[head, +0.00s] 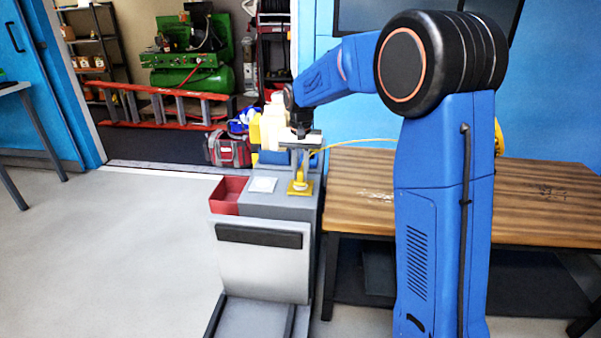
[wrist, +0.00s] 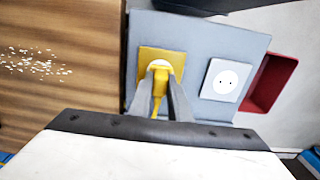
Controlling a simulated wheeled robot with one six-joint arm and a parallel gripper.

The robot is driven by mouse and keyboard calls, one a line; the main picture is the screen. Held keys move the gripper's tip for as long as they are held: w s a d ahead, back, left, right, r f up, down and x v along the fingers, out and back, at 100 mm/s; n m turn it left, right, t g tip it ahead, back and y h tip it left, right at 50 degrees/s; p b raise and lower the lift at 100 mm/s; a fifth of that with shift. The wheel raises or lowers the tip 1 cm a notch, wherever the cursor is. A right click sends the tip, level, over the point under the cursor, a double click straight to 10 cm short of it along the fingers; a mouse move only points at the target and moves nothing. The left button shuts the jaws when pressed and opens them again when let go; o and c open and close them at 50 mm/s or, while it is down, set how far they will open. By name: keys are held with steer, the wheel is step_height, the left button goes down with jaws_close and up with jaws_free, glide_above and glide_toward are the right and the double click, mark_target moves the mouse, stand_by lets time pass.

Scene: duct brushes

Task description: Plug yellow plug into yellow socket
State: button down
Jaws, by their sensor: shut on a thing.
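My gripper (wrist: 161,97) is shut on the yellow plug (wrist: 158,75), which sits between its fingertips. In the head view my gripper (head: 299,168) points down over the grey box top. The yellow socket (wrist: 147,62) is a square yellow plate with a round white face. It also shows in the head view (head: 298,191), directly below the gripper. The plug covers part of the white face; I cannot tell whether it is seated in it or just above. A yellow cable (head: 365,140) runs from the gripper to the right.
A white socket (wrist: 224,80) with two holes lies beside the yellow one on the grey box (wrist: 195,37). A red bin (head: 230,192) adjoins the box. A wooden table (head: 360,185) stands close by on the right in the head view.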

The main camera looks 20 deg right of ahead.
steer(key=shift+f, duration=0.6)
steer(key=c, duration=1.6)
jaws_free()
steer(key=shift+r, duration=8.7)
